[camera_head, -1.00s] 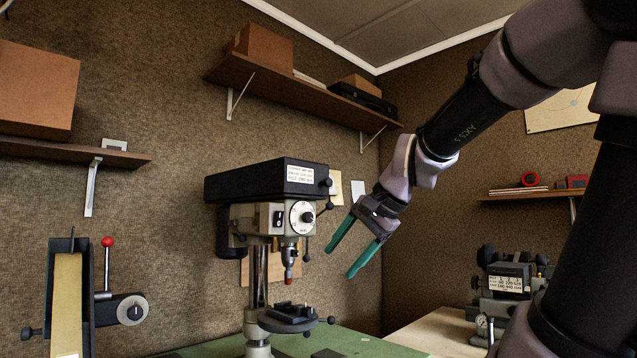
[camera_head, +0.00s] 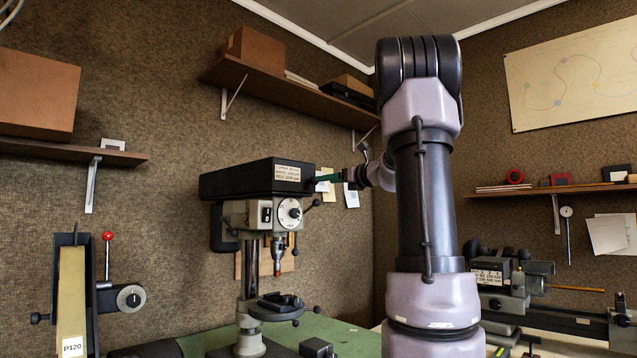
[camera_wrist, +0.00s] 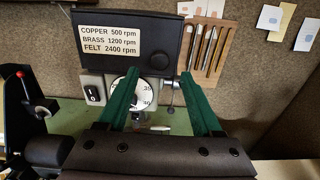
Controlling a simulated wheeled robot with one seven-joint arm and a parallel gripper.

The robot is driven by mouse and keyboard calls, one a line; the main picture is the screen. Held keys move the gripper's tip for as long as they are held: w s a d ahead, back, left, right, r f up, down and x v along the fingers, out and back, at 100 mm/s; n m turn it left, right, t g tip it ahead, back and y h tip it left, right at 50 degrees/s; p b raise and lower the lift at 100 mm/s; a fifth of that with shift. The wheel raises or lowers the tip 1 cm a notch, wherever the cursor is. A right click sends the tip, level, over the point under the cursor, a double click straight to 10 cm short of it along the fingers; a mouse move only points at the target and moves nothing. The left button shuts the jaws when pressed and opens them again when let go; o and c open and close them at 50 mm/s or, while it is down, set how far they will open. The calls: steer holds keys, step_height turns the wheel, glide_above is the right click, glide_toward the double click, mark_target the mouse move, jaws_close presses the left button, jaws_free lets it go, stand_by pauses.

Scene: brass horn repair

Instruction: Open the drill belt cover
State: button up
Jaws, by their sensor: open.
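The drill belt cover (camera_head: 235,181) is a long black box lying flat and closed on top of the drill press (camera_head: 262,212). Its front face carries a white speed label (camera_head: 287,173). In the wrist view the cover (camera_wrist: 125,22) fills the upper middle, with a dark round knob (camera_wrist: 160,61) on its lower front right. My gripper (camera_head: 318,180) has green fingers and is at the cover's front right end. In the wrist view my gripper (camera_wrist: 160,73) is open, with the fingertips on either side of the knob. I cannot tell whether they touch it.
The drill's dial (camera_head: 290,213) and feed handle sit just below the cover. A wall shelf (camera_head: 290,85) with boxes hangs above and behind. A tool rack (camera_wrist: 208,48) is on the wall to the right. A belt sander (camera_head: 72,290) stands at left, a small lathe (camera_head: 505,290) at right.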

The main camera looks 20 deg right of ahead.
steer(key=x, duration=0.5)
jaws_close()
stand_by(1.4)
